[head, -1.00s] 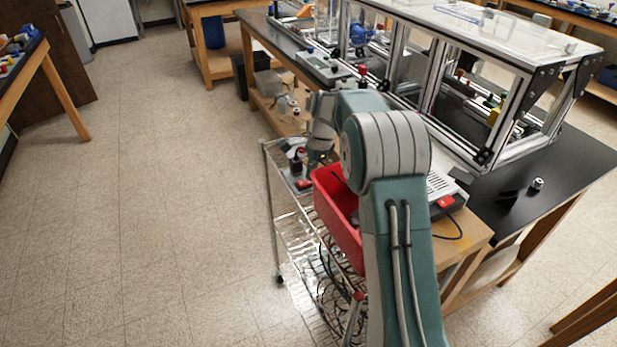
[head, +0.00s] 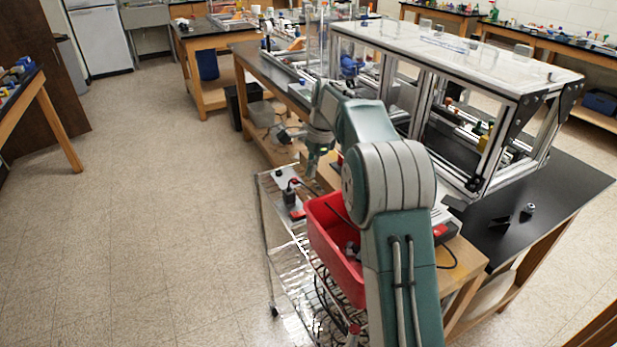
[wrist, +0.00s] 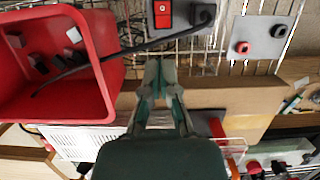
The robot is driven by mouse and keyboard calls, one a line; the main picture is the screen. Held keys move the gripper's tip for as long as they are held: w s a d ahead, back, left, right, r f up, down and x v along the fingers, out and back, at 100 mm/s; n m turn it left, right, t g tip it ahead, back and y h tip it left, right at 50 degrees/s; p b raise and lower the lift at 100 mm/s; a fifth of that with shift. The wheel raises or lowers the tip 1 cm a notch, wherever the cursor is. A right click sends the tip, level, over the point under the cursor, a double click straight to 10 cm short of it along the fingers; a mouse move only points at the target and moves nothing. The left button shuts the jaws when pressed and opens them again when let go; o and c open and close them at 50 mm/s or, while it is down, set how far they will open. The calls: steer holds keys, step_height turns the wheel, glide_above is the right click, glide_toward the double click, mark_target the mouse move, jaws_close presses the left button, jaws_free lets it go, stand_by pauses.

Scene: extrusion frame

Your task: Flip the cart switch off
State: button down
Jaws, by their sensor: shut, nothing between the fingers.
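The cart switch is a red rocker (wrist: 163,14) on a grey box at the top of the wrist view. In the head view its red patch (head: 297,214) shows on the cart's top shelf, beside a black plug (head: 290,197). The plug and its black cable (wrist: 203,18) are just right of the switch in the wrist view. My gripper (wrist: 160,65) is shut and empty, its fingertips below the switch in the wrist view and apart from it. In the head view my gripper (head: 313,170) hangs above the cart's far end. Whether the rocker is on or off cannot be told.
A red bin (head: 322,237) holding dark parts stands on the wire cart (head: 262,212), close to my arm. A grey plate (wrist: 262,38) with red and black sockets lies right of the switch box. A wooden bench with an extrusion frame (head: 470,180) stands right. Floor at left is clear.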

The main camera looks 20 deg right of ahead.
mark_target(300, 213)
steer(key=shift+w+a+r+y, duration=0.1)
steer(key=shift+r+y, duration=0.05)
steer(key=shift+r, duration=0.35)
steer(key=shift+w+a+r+y, duration=0.1)
steer(key=shift+r+y, duration=0.05)
steer(key=shift+r, duration=0.3)
steer(key=x, duration=1.4)
steer(key=shift+s+f, duration=0.1)
steer(key=shift+f, duration=0.15)
steer(key=shift+w+d+r, duration=0.15)
steer(key=shift+w+d, duration=0.05)
steer(key=shift+d, duration=0.65)
